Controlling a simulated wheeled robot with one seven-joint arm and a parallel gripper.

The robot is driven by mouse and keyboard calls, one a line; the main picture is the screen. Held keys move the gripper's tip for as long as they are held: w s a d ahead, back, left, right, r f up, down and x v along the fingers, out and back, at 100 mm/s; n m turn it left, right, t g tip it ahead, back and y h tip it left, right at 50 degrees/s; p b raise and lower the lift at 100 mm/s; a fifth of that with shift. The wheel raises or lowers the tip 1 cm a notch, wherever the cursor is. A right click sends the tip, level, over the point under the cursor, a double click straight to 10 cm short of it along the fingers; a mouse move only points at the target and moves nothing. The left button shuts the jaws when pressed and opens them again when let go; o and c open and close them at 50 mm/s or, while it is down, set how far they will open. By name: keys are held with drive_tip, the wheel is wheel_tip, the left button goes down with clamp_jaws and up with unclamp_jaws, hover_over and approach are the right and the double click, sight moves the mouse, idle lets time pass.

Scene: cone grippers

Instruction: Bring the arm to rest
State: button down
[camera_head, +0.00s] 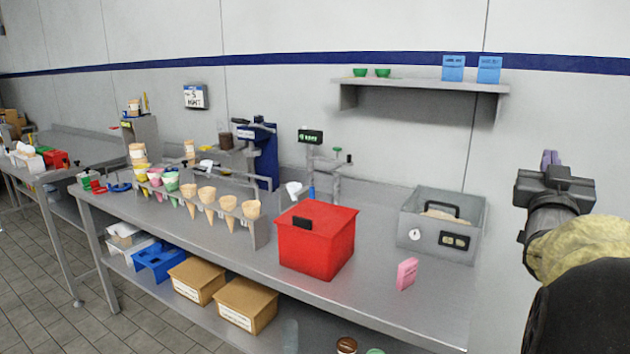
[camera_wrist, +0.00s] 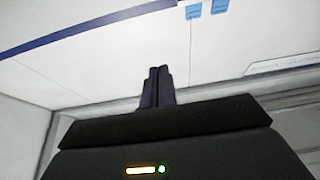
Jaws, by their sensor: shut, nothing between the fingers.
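My gripper (camera_head: 551,158) is at the right side of the head view, raised above the level of the table and pointing upward. My arm behind it has a yellowish cover and a black link at the lower right. In the wrist view the two dark fingers of my gripper (camera_wrist: 157,87) stand together, shut, with nothing between them. The wall and ceiling area fill the view beyond them. The gripper touches nothing that I can see.
The steel table (camera_head: 400,316) holds a red box (camera_head: 318,240), a pink packet (camera_head: 406,274), a grey metal box (camera_head: 441,226) and a cone rack (camera_head: 262,233) with several cones. A wall shelf (camera_head: 420,86) carries green bowls and blue packets. The space around my gripper looks free.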

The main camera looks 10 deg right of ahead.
drive_tip(key=w+a+f+n+g+y+b, duration=0.1)
drive_tip(key=w+a+f+g+y+b, duration=0.15)
drive_tip(key=a+f, duration=0.45)
drive_tip(key=w+a+f+n+g+y+b, duration=0.15)
drive_tip(key=a+f+y, duration=0.25)
drive_tip(key=f, duration=0.8)
drive_tip(key=w+a+f+n+g+y+b, duration=0.1)
drive_tip(key=w+a+f+y, duration=0.3)
drive_tip(key=f, duration=0.5)
drive_tip(key=s+a+f+n+g+y+b, duration=0.2)
drive_tip(key=s+a+f+g, duration=0.3)
drive_tip(key=s+a+f, duration=0.45)
drive_tip(key=s+a+f+n+g+y+b, duration=0.25)
drive_tip(key=s+a+f+g, duration=0.35)
drive_tip(key=a+f, duration=0.65)
wheel_tip(320, 180, up, 32)
drive_tip(key=s+d+t+p, duration=0.1)
drive_tip(key=p, duration=3.2)
drive_tip(key=shift+s+d+r, duration=0.2)
